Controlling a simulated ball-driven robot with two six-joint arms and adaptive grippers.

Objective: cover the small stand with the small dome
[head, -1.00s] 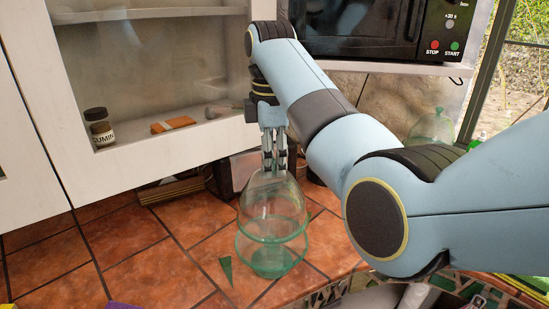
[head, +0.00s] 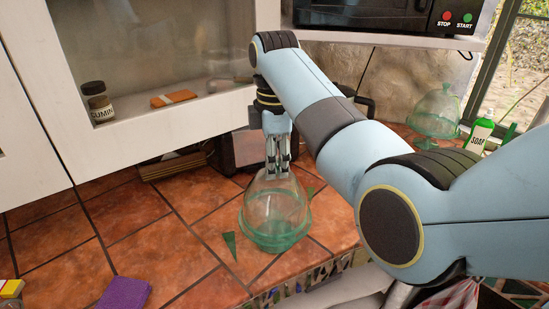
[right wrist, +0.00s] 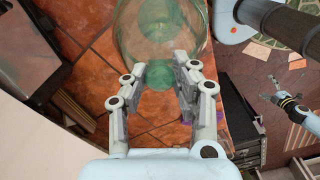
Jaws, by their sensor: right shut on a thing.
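The small dome (head: 277,204) is clear glass with a green rim and stands upright on the tiled counter's right part. My right gripper (head: 277,166) is above it, shut on its top knob. The small stand (head: 275,243) is green glass and shows low through the dome. The dome's rim is down at the stand's plate; I cannot tell whether they touch. In the right wrist view the dome (right wrist: 160,30) is beyond the fingers (right wrist: 155,80). My left gripper (right wrist: 275,84) shows small at the right of that view; its jaws are unclear.
A larger glass dome on a stand (head: 437,112) is at the back right, near a soap bottle (head: 481,133). A purple sponge (head: 123,293) lies at the front left. A green shard-like piece (head: 230,243) lies left of the stand.

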